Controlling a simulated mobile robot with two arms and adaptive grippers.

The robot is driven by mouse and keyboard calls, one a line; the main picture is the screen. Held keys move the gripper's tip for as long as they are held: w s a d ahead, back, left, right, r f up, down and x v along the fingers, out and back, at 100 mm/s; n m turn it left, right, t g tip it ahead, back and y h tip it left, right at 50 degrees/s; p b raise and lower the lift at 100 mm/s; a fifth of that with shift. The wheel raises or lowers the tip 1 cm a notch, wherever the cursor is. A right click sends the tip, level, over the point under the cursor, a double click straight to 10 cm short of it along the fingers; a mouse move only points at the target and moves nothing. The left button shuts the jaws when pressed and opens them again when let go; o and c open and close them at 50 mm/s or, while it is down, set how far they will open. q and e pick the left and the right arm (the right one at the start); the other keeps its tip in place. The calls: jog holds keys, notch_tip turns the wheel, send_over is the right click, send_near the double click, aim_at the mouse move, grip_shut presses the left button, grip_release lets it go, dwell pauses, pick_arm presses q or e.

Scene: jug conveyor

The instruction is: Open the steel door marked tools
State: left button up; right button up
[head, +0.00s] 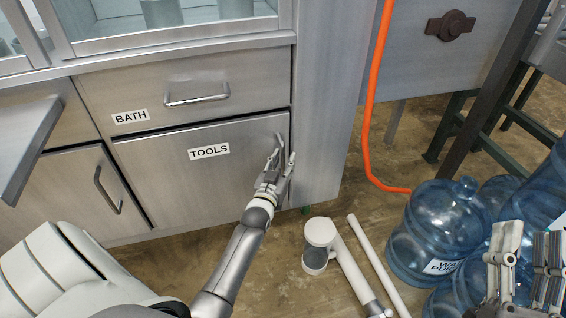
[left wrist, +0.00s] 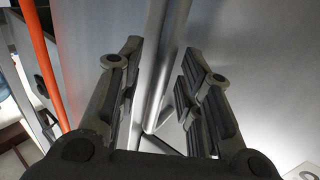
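The steel door marked TOOLS (head: 209,175) is shut, below a drawer marked BATH (head: 190,90). The TOOLS label (head: 209,152) sits at its upper middle. Its upright bar handle (head: 281,143) is near the right edge, partly hidden by my left gripper (head: 283,160). In the left wrist view the handle (left wrist: 165,75) stands between the two open fingers, with gaps on both sides. The left gripper (left wrist: 160,75) is not shut on it. My right gripper (head: 526,245) is open and empty at the lower right, in front of the blue jugs.
Blue water jugs (head: 438,232) stand on the floor at the right. An orange hose (head: 368,120) hangs right of the cabinet. Another shut door with a handle (head: 107,189) is at the left.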

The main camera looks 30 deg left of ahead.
pick_arm(q)
jog(key=shift+c, duration=0.4)
grip_shut()
jog(key=shift+s, duration=0.1)
